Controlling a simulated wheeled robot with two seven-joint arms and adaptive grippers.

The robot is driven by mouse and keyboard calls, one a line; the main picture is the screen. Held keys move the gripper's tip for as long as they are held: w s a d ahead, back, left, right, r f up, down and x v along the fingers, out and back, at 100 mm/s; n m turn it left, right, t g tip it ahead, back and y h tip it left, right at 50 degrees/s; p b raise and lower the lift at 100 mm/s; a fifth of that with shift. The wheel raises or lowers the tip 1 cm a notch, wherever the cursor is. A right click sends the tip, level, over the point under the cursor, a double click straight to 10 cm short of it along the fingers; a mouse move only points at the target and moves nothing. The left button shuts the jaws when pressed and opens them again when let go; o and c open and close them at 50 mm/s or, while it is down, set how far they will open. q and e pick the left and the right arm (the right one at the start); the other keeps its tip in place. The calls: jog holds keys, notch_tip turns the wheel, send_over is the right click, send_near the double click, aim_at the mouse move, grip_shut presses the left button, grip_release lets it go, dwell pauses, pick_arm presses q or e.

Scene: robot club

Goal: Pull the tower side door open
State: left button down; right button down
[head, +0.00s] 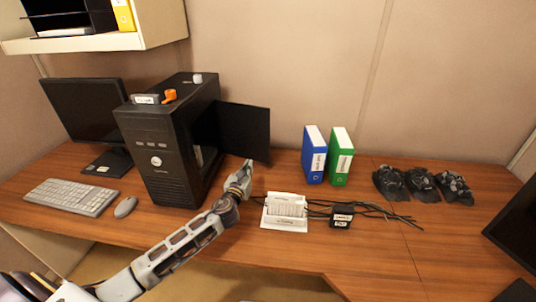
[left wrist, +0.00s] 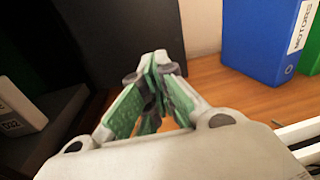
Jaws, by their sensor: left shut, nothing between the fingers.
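The black computer tower (head: 162,160) stands upright on the desk. Its side door (head: 246,129) stands swung out to the right, well away from the case, and the tower's right side is open. The door also shows as a dark panel in the left wrist view (left wrist: 120,35). My left gripper (head: 248,165) is shut and empty at the door's lower part, in front of it. In the left wrist view its fingertips (left wrist: 154,60) meet before the dark panel; I cannot tell whether they touch it. My right gripper is not in view.
A monitor (head: 84,107), keyboard (head: 70,196) and mouse (head: 125,207) are left of the tower. Blue (head: 314,158) and green (head: 341,158) binders stand right of the door. A white paper stack (head: 285,211) and a cable bundle with a black box (head: 342,214) lie in front.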

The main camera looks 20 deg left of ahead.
pick_arm(q)
jog(key=d+m+h, duration=0.1)
jog(key=s+d+m+h, duration=0.1)
jog(key=shift+s+d+r+h+b, duration=0.2)
jog(key=shift+s+h+b, duration=0.05)
jog(key=shift+h+b, duration=0.05)
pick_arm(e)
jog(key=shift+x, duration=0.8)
pick_arm(q)
jog(key=shift+w, duration=0.2)
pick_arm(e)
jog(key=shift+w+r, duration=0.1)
pick_arm(q)
send_near(269, 148)
jog(key=shift+w, duration=2)
jog(key=shift+w+b, duration=0.35)
jog(key=shift+w, duration=0.6)
jog(key=shift+w+d, duration=0.1)
jog(key=shift+w, duration=0.5)
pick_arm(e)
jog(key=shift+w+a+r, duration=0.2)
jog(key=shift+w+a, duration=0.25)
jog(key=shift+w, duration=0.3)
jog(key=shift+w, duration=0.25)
